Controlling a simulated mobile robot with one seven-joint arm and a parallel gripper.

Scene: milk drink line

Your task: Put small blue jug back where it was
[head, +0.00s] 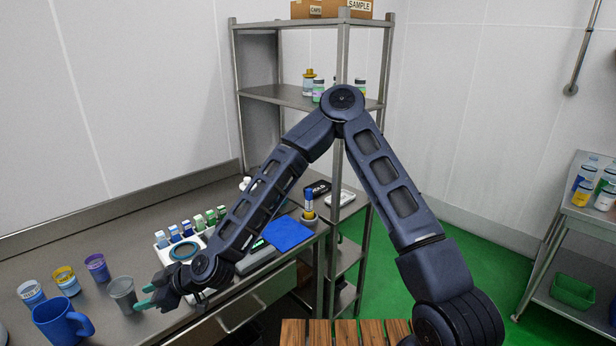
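A small blue jug (62,322) stands upright on the steel counter (225,312) at the lower left, its handle to the right. My gripper (147,296) is to the right of the jug, with a grey cup (122,293) between them in the picture. Its teal fingertips are apart, and I see nothing held between them. They look close to the grey cup; I cannot tell whether they touch it.
Cups with light-blue (32,293), yellow (66,280) and purple (97,266) parts stand behind the jug. A white rack (163,240) of small bottles and a blue cloth (288,233) lie farther back. A steel shelf (285,97) rises behind.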

